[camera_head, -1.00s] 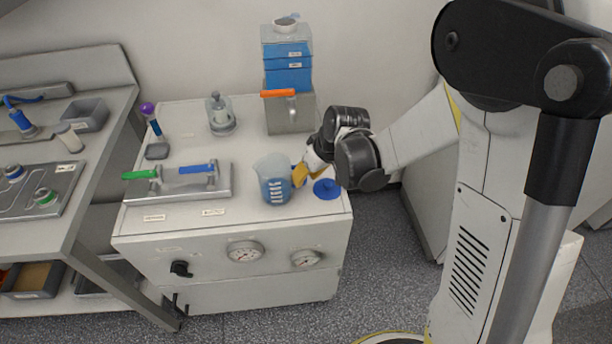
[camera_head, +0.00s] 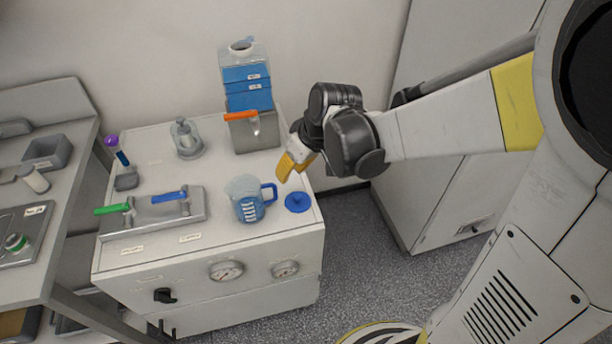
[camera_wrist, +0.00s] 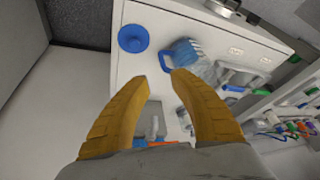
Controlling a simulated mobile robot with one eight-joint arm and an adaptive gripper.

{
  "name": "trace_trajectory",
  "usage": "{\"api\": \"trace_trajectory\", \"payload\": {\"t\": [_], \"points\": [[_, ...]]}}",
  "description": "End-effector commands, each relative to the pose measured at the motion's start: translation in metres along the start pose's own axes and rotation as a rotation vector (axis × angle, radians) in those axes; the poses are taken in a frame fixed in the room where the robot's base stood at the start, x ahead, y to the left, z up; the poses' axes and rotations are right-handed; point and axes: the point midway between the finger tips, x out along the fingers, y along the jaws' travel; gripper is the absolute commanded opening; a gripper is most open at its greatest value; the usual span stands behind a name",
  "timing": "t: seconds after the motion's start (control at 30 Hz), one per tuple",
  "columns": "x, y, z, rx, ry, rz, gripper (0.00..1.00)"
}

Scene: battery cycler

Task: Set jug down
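The jug (camera_head: 246,200) is a clear measuring jug with blue contents or markings and a blue handle. It stands upright on the white cabinet top near its front edge, handle to the right. It also shows in the wrist view (camera_wrist: 192,62), beyond the fingertips. My gripper (camera_head: 283,172) has yellow fingers and is above and behind the jug's handle, apart from it. In the wrist view my gripper (camera_wrist: 155,82) is open, with nothing between its fingertips.
A round blue lid (camera_head: 298,202) lies right of the jug near the cabinet's edge. A metal fixture (camera_head: 150,215) with green and blue handles is at left. A blue-banded container (camera_head: 247,88) on a metal block stands at the back, a glass vessel (camera_head: 186,140) left of it.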

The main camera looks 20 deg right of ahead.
Motion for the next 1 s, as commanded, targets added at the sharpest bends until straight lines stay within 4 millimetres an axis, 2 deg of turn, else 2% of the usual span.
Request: {"api": "trace_trajectory", "payload": {"t": [0.2, 0.3, 0.4, 0.63, 1.0], "points": [[-0.071, -0.008, 0.031, 0.132, 0.058, 0.115, 0.27], [-0.101, -0.011, 0.051, 0.202, 0.100, 0.174, 0.27], [-0.123, -0.015, 0.072, 0.264, 0.142, 0.222, 0.27], [-0.144, -0.018, 0.103, 0.346, 0.210, 0.284, 0.27], [-0.147, -0.018, 0.107, 0.359, 0.222, 0.293, 0.27]]}}
